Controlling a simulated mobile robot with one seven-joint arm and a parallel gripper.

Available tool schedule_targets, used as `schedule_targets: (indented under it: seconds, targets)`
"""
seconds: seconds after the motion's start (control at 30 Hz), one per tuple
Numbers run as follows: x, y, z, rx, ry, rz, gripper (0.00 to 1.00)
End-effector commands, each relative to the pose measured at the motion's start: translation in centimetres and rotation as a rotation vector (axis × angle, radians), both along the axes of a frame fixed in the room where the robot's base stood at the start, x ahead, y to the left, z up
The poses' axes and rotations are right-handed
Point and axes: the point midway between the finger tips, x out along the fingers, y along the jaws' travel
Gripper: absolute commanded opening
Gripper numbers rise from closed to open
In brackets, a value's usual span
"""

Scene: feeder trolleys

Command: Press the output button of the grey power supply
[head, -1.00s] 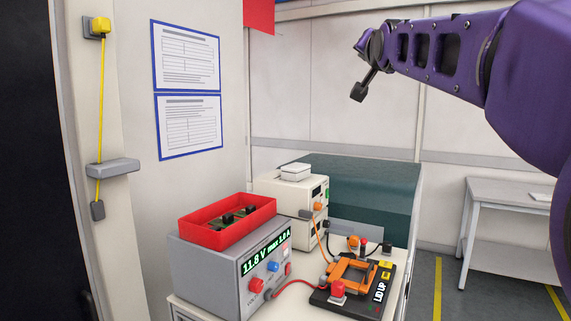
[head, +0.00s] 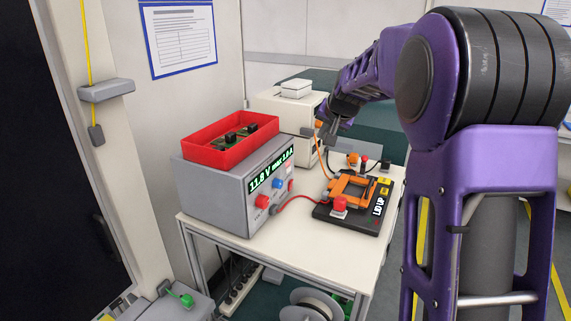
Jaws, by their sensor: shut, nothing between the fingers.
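The grey power supply (head: 215,192) stands on the left of the white trolley top. Its lit green display (head: 270,170) reads about 11.8 V. Below the display are a red control (head: 262,201), a blue control (head: 278,184) and another red one at the right edge; I cannot tell which is the output button. My gripper (head: 328,132) is shut and empty, pointing down above the trolley's back. It is to the right of the power supply and apart from it. Its fingertips are small and dark in this view.
A red tray (head: 200,150) with dark parts sits on the power supply. A black fixture (head: 345,218) with an orange clamp and a red button lies to the right, joined by a red cable. A cream instrument (head: 275,112) stands behind. A cable reel (head: 312,304) is below the trolley.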

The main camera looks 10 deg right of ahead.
Motion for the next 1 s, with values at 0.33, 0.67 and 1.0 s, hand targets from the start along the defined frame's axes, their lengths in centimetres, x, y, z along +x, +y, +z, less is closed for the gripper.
schedule_targets:
  seconds: [0.33, 0.67, 1.0]
  targets:
    - [-2.1, -0.7, -5.7, 0.105, 0.138, 0.042, 0.0]
    - [-2.2, -0.5, -6.0, 0.112, 0.145, 0.047, 0.0]
    - [-0.7, -0.1, -8.1, 0.113, 0.147, 0.047, 0.0]
